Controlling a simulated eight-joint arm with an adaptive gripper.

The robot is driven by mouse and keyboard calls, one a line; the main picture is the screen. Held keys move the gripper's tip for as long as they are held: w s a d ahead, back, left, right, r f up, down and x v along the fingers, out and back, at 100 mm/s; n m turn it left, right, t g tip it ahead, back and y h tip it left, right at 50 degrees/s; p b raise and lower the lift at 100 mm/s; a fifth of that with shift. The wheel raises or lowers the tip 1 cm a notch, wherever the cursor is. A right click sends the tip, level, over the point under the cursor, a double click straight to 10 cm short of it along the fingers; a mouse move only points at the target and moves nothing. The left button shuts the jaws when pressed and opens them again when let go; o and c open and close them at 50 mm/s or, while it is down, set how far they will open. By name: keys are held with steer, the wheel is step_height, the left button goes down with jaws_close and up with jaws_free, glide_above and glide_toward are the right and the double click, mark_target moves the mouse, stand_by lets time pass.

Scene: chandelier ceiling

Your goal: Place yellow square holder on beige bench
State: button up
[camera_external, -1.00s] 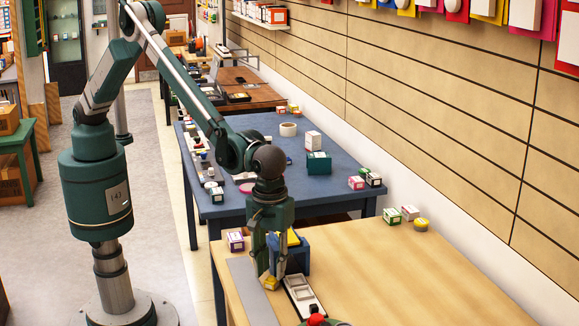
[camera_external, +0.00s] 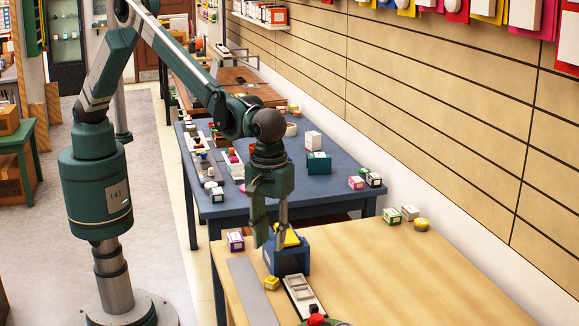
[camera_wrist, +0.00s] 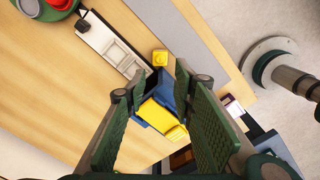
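A small yellow block-like piece (camera_external: 271,283), square in outline, sits on the beige bench (camera_external: 400,275) near its grey strip. It also shows in the wrist view (camera_wrist: 160,57). A larger yellow piece (camera_external: 290,238) rests in or on a blue box (camera_external: 292,260) on the same bench, and shows between my fingers in the wrist view (camera_wrist: 163,117). I cannot tell for certain which yellow piece is the holder.
A pale tray with compartments (camera_external: 303,296) lies beside the small yellow piece. A purple-and-white box (camera_external: 236,241) stands at the bench's left corner. A blue table (camera_external: 258,205) with several small items lies behind.

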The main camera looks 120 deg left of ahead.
stand_by(0.4)
steer(key=s+a+r+m+t, duration=0.1)
steer(key=s+a+r+m, duration=0.2)
steer(key=s+a+r, duration=0.35)
steer(key=s+a+r+m+t, duration=0.1)
steer(key=s+a+r+m, duration=0.25)
steer(key=s+r, duration=0.65)
steer(key=s+a+r+m+t, duration=0.1)
steer(key=s+a+r+m, duration=0.1)
steer(key=s+a+r, duration=0.5)
steer(key=s+a+r+m+t, duration=0.1)
steer(key=s+a+r+m, duration=0.15)
steer(key=s, duration=0.65)
steer(key=s+a+r+m+t, duration=0.1)
steer(key=s+a+m, duration=0.15)
steer(key=s, duration=0.65)
steer(key=s+a+f+m+t, duration=0.1)
steer(key=s+a+f+m, duration=0.1)
steer(key=s, duration=0.5)
steer(key=s+a+f+m+t, duration=0.1)
steer(key=s+f, duration=0.3)
steer(key=s, duration=0.4)
steer(key=shift+a+f+m, duration=0.2)
steer(key=shift+a+m, duration=0.4)
steer(key=shift+m, duration=0.15)
